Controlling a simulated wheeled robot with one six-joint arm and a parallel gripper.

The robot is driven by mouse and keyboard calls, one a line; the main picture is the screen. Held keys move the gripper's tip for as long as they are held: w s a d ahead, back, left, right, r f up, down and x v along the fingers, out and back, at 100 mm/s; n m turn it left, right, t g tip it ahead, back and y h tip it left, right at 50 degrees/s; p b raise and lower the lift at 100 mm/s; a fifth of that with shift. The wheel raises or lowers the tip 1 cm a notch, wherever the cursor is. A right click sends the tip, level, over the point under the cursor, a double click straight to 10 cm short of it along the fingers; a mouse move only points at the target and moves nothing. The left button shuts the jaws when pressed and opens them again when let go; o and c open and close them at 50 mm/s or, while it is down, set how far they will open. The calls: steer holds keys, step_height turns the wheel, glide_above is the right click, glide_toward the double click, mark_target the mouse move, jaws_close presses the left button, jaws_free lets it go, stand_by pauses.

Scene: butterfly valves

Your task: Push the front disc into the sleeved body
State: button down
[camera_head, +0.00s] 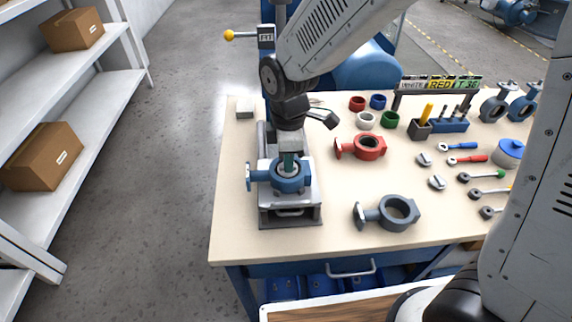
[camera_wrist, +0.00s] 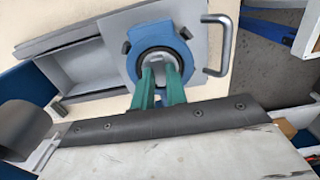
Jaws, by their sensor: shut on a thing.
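The blue valve body (camera_head: 290,183) sits on the grey fixture at the left of the table, its round opening facing up. In the wrist view the blue body (camera_wrist: 132,66) has a dark ring, the sleeve (camera_wrist: 146,53), lining its opening. My gripper (camera_head: 289,166) points down into this opening. Its green fingers, also in the wrist view (camera_wrist: 160,72), are shut on a small light-grey piece, which looks like the disc (camera_wrist: 157,61). The fingers and the body's rim hide most of the disc, so I cannot tell how deep it sits.
The grey fixture (camera_head: 267,217) has a handle at its front. A red body (camera_head: 369,147) and a dark grey body (camera_head: 395,222) lie to the right. Two small grey discs (camera_head: 437,182) and several wrenches lie farther right. Coloured sleeves (camera_head: 366,120) stand behind.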

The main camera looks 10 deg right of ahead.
steer(key=shift+f, duration=0.4)
stand_by(0.7)
steer(key=shift+r, duration=0.15)
stand_by(0.5)
steer(key=c, duration=1.3)
jaws_free()
steer(key=shift+c, duration=0.2)
steer(key=shift+r, duration=0.1)
steer(key=shift+r, duration=3.4)
